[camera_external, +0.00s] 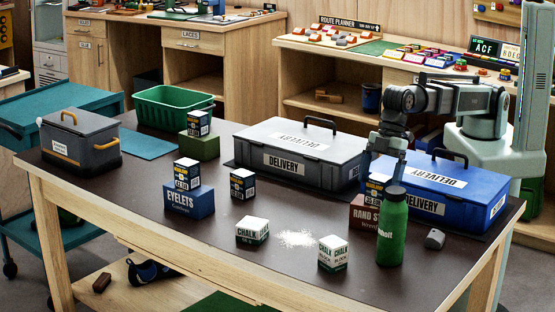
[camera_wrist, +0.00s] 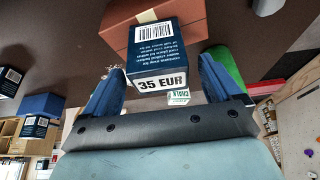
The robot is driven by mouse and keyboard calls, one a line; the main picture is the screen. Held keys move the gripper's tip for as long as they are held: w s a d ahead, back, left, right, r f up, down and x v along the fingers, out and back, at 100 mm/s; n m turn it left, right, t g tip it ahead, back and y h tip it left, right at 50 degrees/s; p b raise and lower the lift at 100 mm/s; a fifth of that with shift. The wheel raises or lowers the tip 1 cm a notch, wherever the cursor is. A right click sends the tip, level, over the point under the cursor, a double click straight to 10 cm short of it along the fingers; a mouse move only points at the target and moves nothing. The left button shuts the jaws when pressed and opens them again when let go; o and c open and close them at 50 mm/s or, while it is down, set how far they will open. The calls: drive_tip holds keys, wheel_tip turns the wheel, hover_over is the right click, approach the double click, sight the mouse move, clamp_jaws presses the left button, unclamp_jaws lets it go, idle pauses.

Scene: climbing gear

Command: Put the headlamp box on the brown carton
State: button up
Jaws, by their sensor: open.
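A dark blue headlamp box (camera_external: 376,188) with a white price face sits on the brown carton (camera_external: 363,217), at the right of the table. In the wrist view the box (camera_wrist: 158,45) reads 35 EUR, with the brown carton (camera_wrist: 190,22) behind it. My gripper (camera_external: 385,174) is open just above the box; in the wrist view its fingers (camera_wrist: 161,70) stand either side of the price face, with gaps. Similar boxes stand on the green carton (camera_external: 199,146), on the blue eyelets carton (camera_external: 189,202) and on the table (camera_external: 243,183). The green bottle partly hides the brown carton.
A green bottle (camera_external: 392,228) stands close in front of the brown carton. A blue delivery case (camera_external: 470,205) is close behind, and a grey one (camera_external: 290,165) is to the left. Two chalk boxes (camera_external: 252,231) and spilled powder (camera_external: 297,239) lie at the front. The front left table is clear.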

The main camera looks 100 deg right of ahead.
drive_tip(key=v, duration=0.9)
drive_tip(key=shift+r, duration=0.2)
